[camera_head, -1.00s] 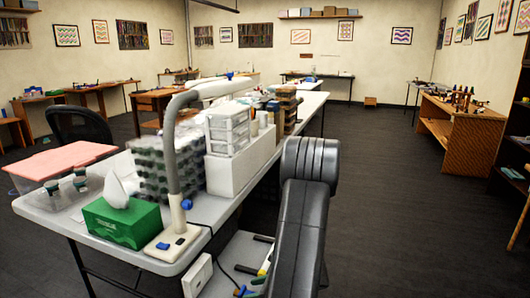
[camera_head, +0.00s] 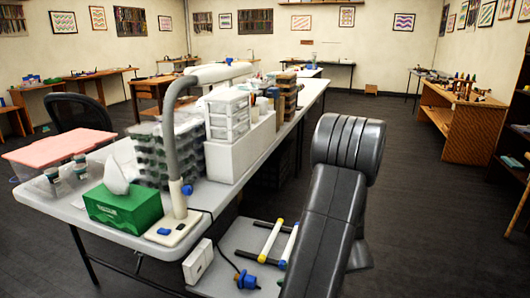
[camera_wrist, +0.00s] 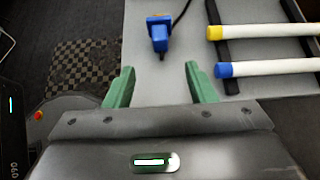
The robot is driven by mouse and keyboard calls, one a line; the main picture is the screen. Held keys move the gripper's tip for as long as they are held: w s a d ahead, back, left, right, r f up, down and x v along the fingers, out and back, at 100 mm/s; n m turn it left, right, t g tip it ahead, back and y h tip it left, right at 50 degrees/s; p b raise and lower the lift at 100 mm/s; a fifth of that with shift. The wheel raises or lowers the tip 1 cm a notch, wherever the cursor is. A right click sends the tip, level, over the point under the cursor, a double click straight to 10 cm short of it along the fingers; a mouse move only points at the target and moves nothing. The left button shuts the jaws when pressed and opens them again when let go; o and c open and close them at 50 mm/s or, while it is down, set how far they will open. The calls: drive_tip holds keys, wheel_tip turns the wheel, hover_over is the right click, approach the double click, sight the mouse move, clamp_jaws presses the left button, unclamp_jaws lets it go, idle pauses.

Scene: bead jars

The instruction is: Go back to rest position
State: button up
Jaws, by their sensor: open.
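My gripper (camera_wrist: 153,88) shows in the wrist view with its two green fingers apart and nothing between them. It is over the edge of a low grey surface, short of a blue plug (camera_wrist: 159,33) with a dark cable. In the head view my dark grey arm stands at the middle right, and my gripper is hidden there. Bead jars (camera_head: 80,165) with green lids stand in a clear box at the left end of the long table (camera_head: 75,212). Stacked clear jars with dark contents stand behind the tissue box.
Two white tubes with a yellow cap (camera_wrist: 214,33) and a blue cap (camera_wrist: 223,70) lie right of the gripper. A green tissue box (camera_head: 122,207), a white lamp base (camera_head: 174,229) and white drawers (camera_head: 228,115) crowd the table. Open floor (camera_head: 420,210) lies to the right.

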sight(255, 281)
drive_tip(key=b+x, duration=0.2)
drive_tip(key=x, duration=1)
drive_tip(key=shift+a+f, duration=0.15)
drive_tip(key=shift+f, duration=0.1)
drive_tip(key=r+p, duration=0.3)
drive_tip(key=r, duration=0.1)
drive_tip(key=r+p, duration=0.2)
drive_tip(key=r, duration=0.1)
drive_tip(key=shift+w+a+p, duration=0.15)
drive_tip(key=shift+a+p, duration=0.15)
drive_tip(key=shift+a, duration=0.05)
drive_tip(key=a+f+b, duration=0.1)
drive_tip(key=a, duration=0.1)
drive_tip(key=a+f+b, duration=0.2)
drive_tip(key=a, duration=0.1)
drive_tip(key=a+f+b, duration=0.1)
drive_tip(key=a+f, duration=0.1)
drive_tip(key=shift+a+b, duration=0.3)
drive_tip(key=shift+b, duration=0.05)
drive_tip(key=shift+a, duration=1.1)
drive_tip(key=shift+w+a, duration=0.3)
drive_tip(key=shift+a, duration=0.5)
